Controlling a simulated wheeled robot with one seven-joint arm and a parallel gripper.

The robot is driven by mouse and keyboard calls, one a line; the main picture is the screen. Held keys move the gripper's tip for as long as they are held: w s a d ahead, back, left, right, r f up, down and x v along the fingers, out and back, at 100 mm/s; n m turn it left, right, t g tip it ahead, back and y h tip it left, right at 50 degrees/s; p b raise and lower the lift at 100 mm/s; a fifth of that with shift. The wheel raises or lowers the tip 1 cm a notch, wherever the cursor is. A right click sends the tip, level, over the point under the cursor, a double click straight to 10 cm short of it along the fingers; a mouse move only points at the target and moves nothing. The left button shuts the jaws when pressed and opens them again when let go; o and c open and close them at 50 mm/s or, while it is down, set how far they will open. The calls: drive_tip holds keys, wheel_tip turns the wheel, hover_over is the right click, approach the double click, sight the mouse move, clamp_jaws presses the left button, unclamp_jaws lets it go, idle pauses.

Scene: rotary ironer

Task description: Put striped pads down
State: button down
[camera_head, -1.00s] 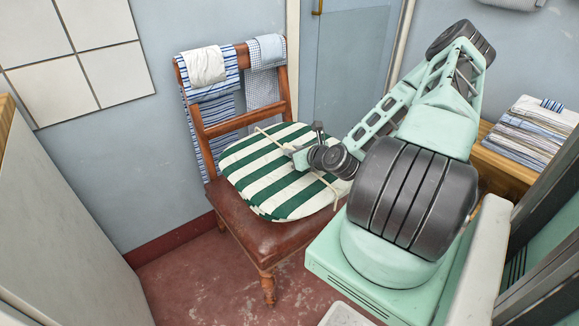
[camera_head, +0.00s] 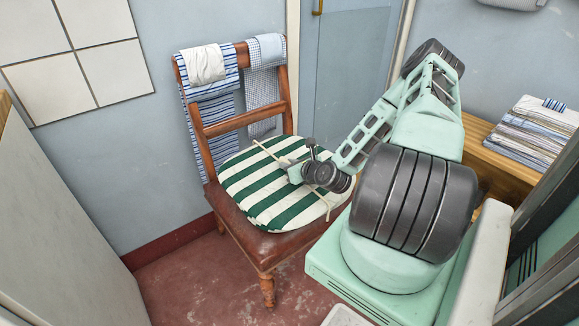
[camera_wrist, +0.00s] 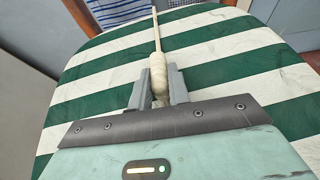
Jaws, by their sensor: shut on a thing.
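The striped pads (camera_head: 262,203), green and white, sit on the seat of a wooden chair (camera_head: 270,243). They appear as a round stack with a pale cord (camera_head: 270,153) tied across the top. In the wrist view the striped top (camera_wrist: 95,75) fills most of the picture. My gripper (camera_head: 292,168) is over the pads. In the wrist view its two grey fingers (camera_wrist: 159,92) are shut on the thick, wrapped part of the cord (camera_wrist: 158,72). The underside of the pads and their contact with the seat are partly hidden.
Striped and checked cloths (camera_head: 208,70) hang over the chair's back. A stack of folded cloths (camera_head: 532,130) lies on a wooden surface at the right. A pale cabinet side (camera_head: 55,220) stands at the left. Red floor (camera_head: 190,275) is clear between it and the chair.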

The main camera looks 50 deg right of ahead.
drive_tip(key=shift+r, duration=0.1)
drive_tip(key=c, duration=1.3)
unclamp_jaws()
